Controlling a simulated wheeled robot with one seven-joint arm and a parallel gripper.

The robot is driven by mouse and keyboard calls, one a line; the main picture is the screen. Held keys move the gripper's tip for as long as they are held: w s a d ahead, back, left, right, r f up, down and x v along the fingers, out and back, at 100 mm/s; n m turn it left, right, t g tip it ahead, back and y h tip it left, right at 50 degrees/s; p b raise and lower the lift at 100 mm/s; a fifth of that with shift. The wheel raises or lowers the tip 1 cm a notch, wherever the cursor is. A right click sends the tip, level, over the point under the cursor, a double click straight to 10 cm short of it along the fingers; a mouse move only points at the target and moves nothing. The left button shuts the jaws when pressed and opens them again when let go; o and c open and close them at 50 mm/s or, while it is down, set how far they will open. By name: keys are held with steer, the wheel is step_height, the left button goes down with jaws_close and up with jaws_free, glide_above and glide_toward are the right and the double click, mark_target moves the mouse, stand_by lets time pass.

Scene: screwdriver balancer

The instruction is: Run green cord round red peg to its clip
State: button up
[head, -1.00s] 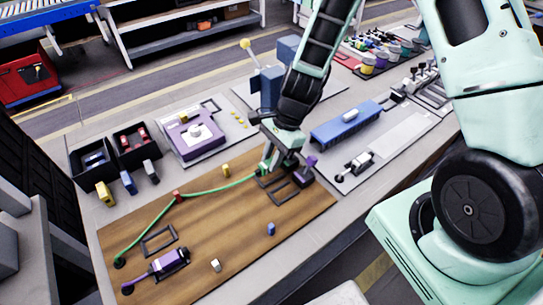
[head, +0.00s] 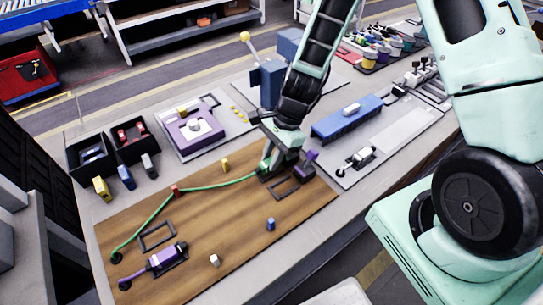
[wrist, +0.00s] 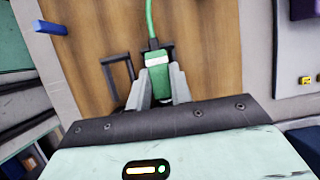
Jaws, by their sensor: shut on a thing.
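The green cord (head: 220,185) starts at a dark anchor at the left of the brown board, runs up to the red peg (head: 175,190), bends there and crosses right to my gripper (head: 266,168). It touches or nearly touches the peg; the exact side is hard to see. My gripper is shut on the cord's green plug (wrist: 157,75), low over the board's right end. A dark frame-shaped clip (head: 286,188) lies beside the plug, and it also shows in the wrist view (wrist: 118,78). Dark edges show behind the plug; I cannot tell whether it sits in a clip.
A purple plug (head: 163,258) with its cord lies at the board's lower left, near another dark frame (head: 157,236). Yellow (head: 225,165), blue (head: 270,224) and white (head: 214,260) pegs stand on the board. Dark bins (head: 135,141) stand behind it. The board's middle is clear.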

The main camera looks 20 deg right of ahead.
steer(key=shift+f+b, duration=0.35)
steer(key=shift+f, duration=0.3)
stand_by(0.4)
steer(key=o, duration=1)
steer(key=v, duration=1.7)
steer(key=shift+r+p, duration=0.3)
steer(key=shift+a, duration=0.1)
steer(key=s+a+r+n+h, duration=0.1)
steer(key=s+a+r+n, duration=0.1)
steer(key=s+a+n, duration=0.2)
steer(key=s+a+r+n+h, duration=0.1)
steer(key=s+a+n, duration=0.3)
steer(key=s+n, duration=0.5)
steer(key=s+a+r+n+h, duration=0.2)
steer(key=s+a+r+n, duration=0.1)
steer(key=s+n, duration=0.4)
steer(key=shift+a+n+t, duration=0.2)
steer(key=shift+a+n, duration=0.15)
steer(key=shift+n, duration=0.55)
steer(key=shift+a+n+t, duration=0.2)
steer(key=shift+a+n, duration=0.1)
steer(key=shift+n, duration=0.6)
